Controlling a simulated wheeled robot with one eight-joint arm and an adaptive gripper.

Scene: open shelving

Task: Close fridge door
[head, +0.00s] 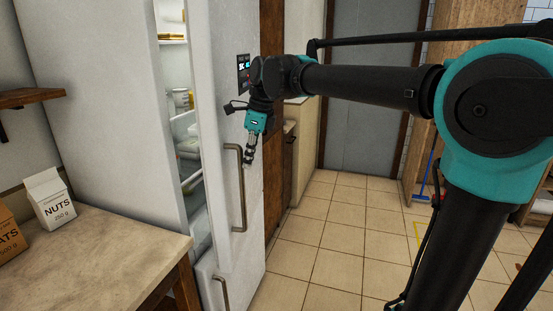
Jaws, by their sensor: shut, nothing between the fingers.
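The white fridge (90,90) stands at the left with its upper door (222,140) partly open. A gap along the door's left edge shows the lit inside with shelves and some items. The door has a long vertical metal handle (241,190) and a small dark display panel. My gripper (248,161) points down in front of the door, next to the top of the handle. It is shut and empty. I cannot tell whether it touches the door or handle. A lower door or drawer with its own handle (222,293) is below.
A counter (95,250) at the front left holds a NUTS carton (49,198) and a brown carton (8,235). A wooden shelf (30,97) is above. The tiled floor (330,235) is open in the middle, with a grey door (368,85) behind.

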